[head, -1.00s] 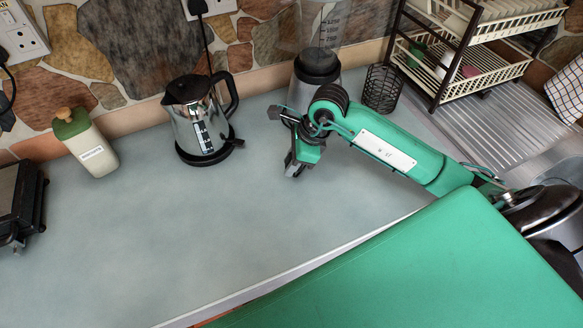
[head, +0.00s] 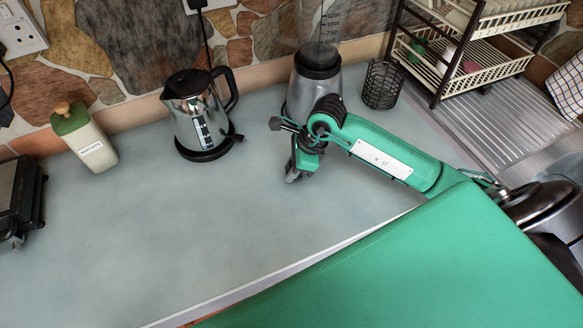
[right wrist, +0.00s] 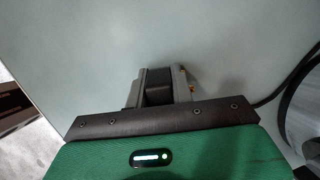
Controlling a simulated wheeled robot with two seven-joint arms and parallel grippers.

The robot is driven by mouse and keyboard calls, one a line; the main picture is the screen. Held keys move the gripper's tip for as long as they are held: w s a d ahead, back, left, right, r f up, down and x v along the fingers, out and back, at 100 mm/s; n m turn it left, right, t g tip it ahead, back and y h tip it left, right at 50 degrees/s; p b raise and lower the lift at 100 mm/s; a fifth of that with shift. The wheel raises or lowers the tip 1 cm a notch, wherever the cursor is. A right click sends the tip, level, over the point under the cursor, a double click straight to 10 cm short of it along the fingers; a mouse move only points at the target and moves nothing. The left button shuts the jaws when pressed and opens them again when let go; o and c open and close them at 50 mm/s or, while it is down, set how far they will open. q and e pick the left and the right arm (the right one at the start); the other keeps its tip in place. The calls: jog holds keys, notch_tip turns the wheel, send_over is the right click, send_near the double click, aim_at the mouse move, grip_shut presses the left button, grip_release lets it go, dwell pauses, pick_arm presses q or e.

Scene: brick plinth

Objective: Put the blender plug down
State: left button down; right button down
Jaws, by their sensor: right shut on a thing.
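My right gripper (head: 292,178) is over the grey counter (head: 190,225), in front of the blender (head: 316,75), pointing down. In the right wrist view it (right wrist: 158,86) is shut on the blender plug (right wrist: 157,88), a dark block between its two fingers. Brass-coloured pins stick out beside the right finger. The plug is close to the counter; I cannot tell whether it touches. In the head view the plug is too small to make out at the fingertips. My left gripper is not in view.
A steel kettle (head: 200,118) stands left of the gripper, with a cream bottle (head: 90,145) further left. A black wire holder (head: 382,85) and a dish rack (head: 470,60) are to the right. A dark cable (right wrist: 268,101) lies at the wrist view's right. The counter's front-left area is clear.

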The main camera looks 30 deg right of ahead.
jog(key=c, duration=1.2)
grip_release()
jog(key=shift+r+p, duration=0.6)
jog(key=shift+p, duration=0.15)
jog(key=b+v, duration=0.2)
jog(key=v, duration=1)
